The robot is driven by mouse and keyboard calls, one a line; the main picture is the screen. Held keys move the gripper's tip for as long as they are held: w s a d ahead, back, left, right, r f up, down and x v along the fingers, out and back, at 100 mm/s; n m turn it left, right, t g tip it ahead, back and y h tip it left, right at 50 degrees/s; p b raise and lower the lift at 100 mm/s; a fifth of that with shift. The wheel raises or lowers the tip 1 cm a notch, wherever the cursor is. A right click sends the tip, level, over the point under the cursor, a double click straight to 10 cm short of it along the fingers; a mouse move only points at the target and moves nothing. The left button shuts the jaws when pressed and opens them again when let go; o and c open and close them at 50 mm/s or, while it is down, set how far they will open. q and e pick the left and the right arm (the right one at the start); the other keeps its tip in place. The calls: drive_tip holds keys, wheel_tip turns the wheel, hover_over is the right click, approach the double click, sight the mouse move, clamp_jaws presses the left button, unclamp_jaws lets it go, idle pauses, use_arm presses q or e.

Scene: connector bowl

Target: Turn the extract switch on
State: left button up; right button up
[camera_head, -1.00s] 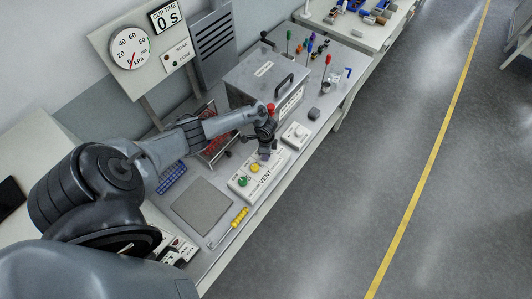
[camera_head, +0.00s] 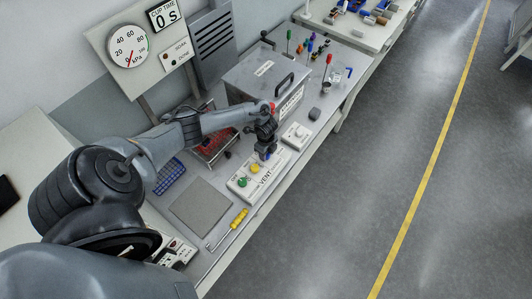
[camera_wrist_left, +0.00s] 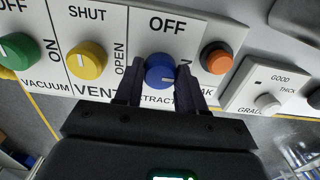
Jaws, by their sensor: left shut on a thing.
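The extract switch is a round blue knob (camera_wrist_left: 160,73) on the white control panel (camera_wrist_left: 205,30), with "OFF" printed above it and "EXTRACT" partly hidden below. A pale mark shows on the right part of its face. The label on its right is mostly covered by a finger. My left gripper (camera_wrist_left: 159,78) is shut on the blue knob, one dark finger on each side of it. In the head view my left gripper (camera_head: 266,149) hangs over the panel, and only a little of the blue knob shows. My right gripper is in neither view.
A yellow vent knob (camera_wrist_left: 87,60) and a green vacuum knob (camera_wrist_left: 18,50) stand left of the switch; an orange button (camera_wrist_left: 216,58) is close on its right. A small white box with a grade knob (camera_wrist_left: 267,103) is farther right. A lidded grey box (camera_head: 262,73) stands behind.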

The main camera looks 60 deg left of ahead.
use_arm(q)
drive_tip(key=o, duration=1.1)
drive_tip(key=shift+c, duration=0.2)
drive_tip(key=shift+r, duration=0.15)
wheel_tip(320, 180, up, 11)
drive_tip(key=p, duration=0.1)
drive_tip(key=shift+f, duration=0.2)
